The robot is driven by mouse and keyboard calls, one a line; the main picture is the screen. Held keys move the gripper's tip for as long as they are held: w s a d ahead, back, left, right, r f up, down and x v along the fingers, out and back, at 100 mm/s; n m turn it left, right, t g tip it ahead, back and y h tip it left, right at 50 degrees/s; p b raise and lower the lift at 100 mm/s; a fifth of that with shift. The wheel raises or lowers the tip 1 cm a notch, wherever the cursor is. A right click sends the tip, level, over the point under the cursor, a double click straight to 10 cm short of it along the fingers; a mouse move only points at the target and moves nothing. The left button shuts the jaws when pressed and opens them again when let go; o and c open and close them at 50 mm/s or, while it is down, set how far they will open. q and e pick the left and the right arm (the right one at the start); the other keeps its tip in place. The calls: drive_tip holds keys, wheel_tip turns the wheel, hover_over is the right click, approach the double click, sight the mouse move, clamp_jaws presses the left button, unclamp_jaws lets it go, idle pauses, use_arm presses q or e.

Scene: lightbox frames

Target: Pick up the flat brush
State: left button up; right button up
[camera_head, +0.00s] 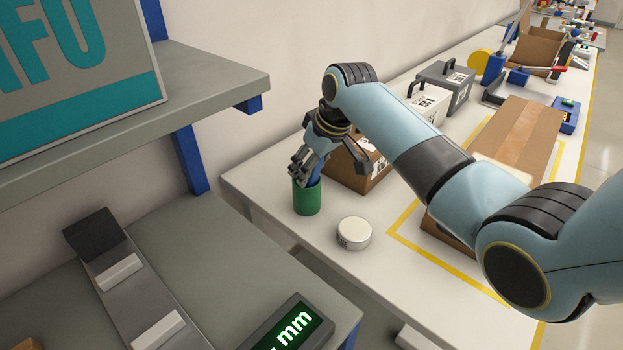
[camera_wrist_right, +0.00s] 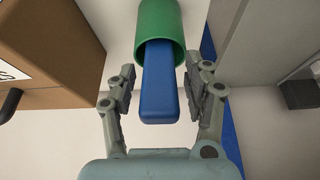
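A blue handle (camera_wrist_right: 159,85), which looks like the flat brush, stands in a green cup (camera_head: 307,198). Its lower end is hidden inside the cup. In the head view only a bit of blue (camera_head: 315,172) shows between the fingers above the cup. The green cup also shows at the top of the wrist view (camera_wrist_right: 158,18). My right gripper (camera_head: 306,170) is above the cup. In the wrist view its two fingers (camera_wrist_right: 161,78) are apart, one on each side of the blue handle, with a narrow gap on both sides. My left gripper is not in view.
A cardboard box (camera_head: 352,170) stands close beside the cup. A round white-topped tin (camera_head: 354,233) is in front on the white table (camera_head: 270,185). A grey shelf (camera_head: 205,80) with a blue post is at left. A large carton (camera_head: 520,140) lies to the right.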

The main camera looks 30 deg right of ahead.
drive_tip(key=c, duration=0.4)
clamp_jaws()
wheel_tip(320, 180, up, 9)
wheel_tip(320, 180, down, 8)
drive_tip(key=w+g+b, duration=0.2)
drive_tip(key=b, duration=0.1)
drive_tip(key=shift+a+g+h, duration=0.35)
drive_tip(key=shift+g+h, duration=0.05)
drive_tip(key=shift+w+f+b, duration=0.1)
drive_tip(key=shift+f+b, duration=0.3)
drive_tip(key=shift+f, duration=0.1)
idle(0.3)
drive_tip(key=o, duration=0.6)
unclamp_jaws()
